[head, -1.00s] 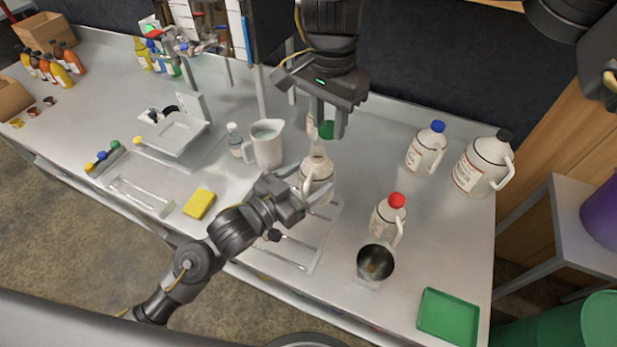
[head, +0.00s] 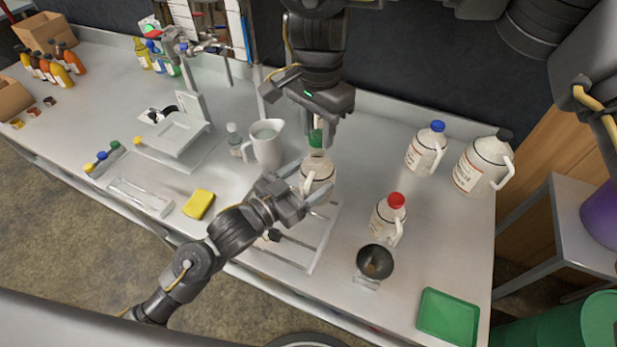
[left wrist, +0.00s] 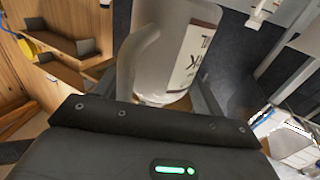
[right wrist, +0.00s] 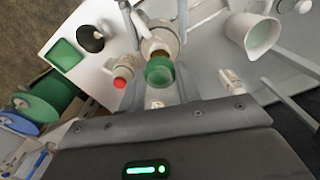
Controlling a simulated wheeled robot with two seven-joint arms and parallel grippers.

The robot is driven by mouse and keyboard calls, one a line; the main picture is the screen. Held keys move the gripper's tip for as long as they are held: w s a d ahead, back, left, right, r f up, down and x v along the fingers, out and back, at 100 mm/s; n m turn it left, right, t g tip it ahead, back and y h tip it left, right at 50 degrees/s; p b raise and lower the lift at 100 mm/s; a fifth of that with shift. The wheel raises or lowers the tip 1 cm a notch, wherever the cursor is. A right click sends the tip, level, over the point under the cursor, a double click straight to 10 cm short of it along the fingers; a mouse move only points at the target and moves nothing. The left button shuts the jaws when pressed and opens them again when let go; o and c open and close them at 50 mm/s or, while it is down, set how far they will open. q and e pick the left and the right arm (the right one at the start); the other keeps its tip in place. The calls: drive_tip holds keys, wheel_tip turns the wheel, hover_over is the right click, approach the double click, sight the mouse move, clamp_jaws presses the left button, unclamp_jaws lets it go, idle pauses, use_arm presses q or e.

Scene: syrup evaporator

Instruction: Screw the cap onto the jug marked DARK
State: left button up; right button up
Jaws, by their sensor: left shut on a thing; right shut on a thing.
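An uncapped jug (head: 318,180) stands at the middle of the steel table. Its label shows only partly in the left wrist view (left wrist: 183,55), ending in a K. My left gripper (head: 303,196) is shut on this jug from the left side. My right gripper (head: 314,138) is above the jug and is shut on a green cap (head: 316,138). In the right wrist view the green cap (right wrist: 159,72) is between the fingers, close to the jug's mouth (right wrist: 158,48). I cannot tell whether the cap touches the neck.
A red-capped jug (head: 388,219) and a dark metal cup (head: 375,262) stand to the right. A blue-capped jug (head: 426,150) and a black-capped jug (head: 484,165) stand behind. A white pitcher (head: 266,146) is at left. A green tray (head: 447,315) lies front right.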

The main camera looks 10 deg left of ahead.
sight(315, 180)
drive_tip(key=shift+f, duration=0.35)
drive_tip(key=shift+s+f, duration=0.1)
idle(0.6)
drive_tip(key=shift+f, duration=0.8)
drive_tip(key=shift+f, duration=0.6)
